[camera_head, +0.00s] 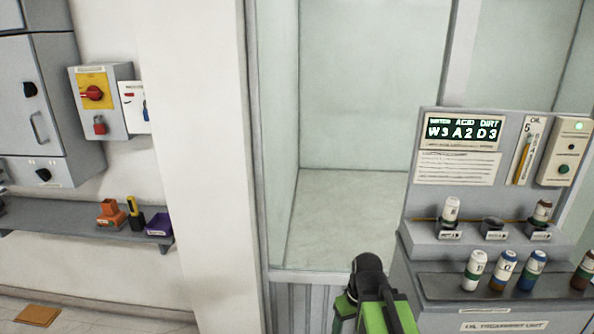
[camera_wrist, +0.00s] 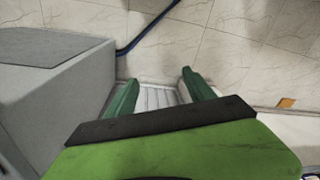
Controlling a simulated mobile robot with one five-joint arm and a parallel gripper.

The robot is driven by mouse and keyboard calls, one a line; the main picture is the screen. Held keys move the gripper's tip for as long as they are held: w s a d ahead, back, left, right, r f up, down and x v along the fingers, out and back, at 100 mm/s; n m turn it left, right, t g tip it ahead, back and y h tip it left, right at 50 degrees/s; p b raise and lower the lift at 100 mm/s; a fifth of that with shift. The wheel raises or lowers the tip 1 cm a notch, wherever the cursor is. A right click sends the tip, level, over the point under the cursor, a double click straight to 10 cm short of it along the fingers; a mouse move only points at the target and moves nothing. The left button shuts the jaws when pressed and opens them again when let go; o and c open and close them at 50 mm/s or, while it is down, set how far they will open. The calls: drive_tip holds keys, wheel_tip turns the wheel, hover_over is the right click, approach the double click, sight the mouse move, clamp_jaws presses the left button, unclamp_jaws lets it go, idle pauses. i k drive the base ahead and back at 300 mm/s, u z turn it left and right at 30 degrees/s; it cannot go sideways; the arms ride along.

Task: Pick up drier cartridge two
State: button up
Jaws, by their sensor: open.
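Several small cartridges stand on the oil treatment unit at the right of the head view. A brownish one (camera_head: 583,271) stands at the right edge. Their markings are too small to tell which is drier cartridge two. Two more, a white one (camera_head: 450,210) and a brown-topped one (camera_head: 542,211), sit in holders on the upper step. My gripper (camera_wrist: 158,90) is open and empty above the floor, left of the unit.
The oil treatment unit (camera_head: 470,290) carries a display panel (camera_head: 463,130). A grey block (camera_wrist: 55,85) stands close left of my gripper in the wrist view. A blue cable (camera_wrist: 148,30) lies on the tiled floor. A wall shelf (camera_head: 70,218) holds small items at left.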

sight(532, 270)
drive_tip(key=z, duration=0.25)
drive_tip(key=i, duration=0.45)
drive_tip(key=u, duration=0.05)
